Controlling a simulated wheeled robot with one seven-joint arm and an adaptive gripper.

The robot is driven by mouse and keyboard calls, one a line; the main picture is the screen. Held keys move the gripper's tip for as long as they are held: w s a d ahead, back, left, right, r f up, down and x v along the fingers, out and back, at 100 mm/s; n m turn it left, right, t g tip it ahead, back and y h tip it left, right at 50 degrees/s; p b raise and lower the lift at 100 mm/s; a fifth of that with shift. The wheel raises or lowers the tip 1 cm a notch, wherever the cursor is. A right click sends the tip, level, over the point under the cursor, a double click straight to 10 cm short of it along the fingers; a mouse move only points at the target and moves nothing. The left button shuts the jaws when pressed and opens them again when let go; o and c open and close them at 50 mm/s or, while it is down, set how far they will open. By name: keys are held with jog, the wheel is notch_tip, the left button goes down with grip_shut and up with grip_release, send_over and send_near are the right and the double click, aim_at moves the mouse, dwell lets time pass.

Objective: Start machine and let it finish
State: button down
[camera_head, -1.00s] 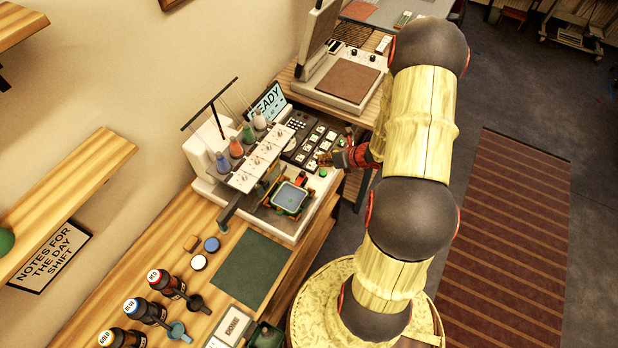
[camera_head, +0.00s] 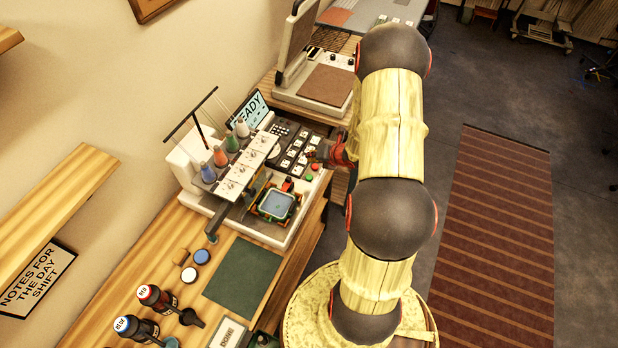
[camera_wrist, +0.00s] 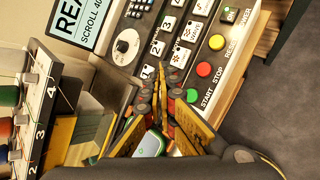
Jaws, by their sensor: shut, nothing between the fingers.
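The embroidery machine (camera_head: 205,168) stands on the wooden bench, with thread spools on top and a framed hoop (camera_head: 276,205) at its front. Its tilted screen (camera_head: 250,112) reads READY; part of it shows in the wrist view (camera_wrist: 88,25). In the wrist view a green START button (camera_wrist: 192,95), a red STOP button (camera_wrist: 204,69) and a yellow RESET button (camera_wrist: 217,42) line the panel edge. My gripper (camera_wrist: 168,78) is shut and empty over the panel, beside the START button and near the lower white keys. Contact with the panel cannot be told.
A flat press (camera_head: 318,90) with a raised lid stands behind the machine. A green mat (camera_head: 243,277), round pucks (camera_head: 190,274) and labelled bottles (camera_head: 155,297) lie nearer on the bench. A wooden shelf (camera_head: 60,205) is at left. Open floor and a striped rug (camera_head: 500,240) are at right.

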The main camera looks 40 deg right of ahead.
aim_at(311, 176)
jog(key=shift+f+b, duration=2.9)
jog(key=shift+f, duration=1.25)
jog(key=shift+f+b, duration=0.4)
jog(key=shift+b, duration=0.05)
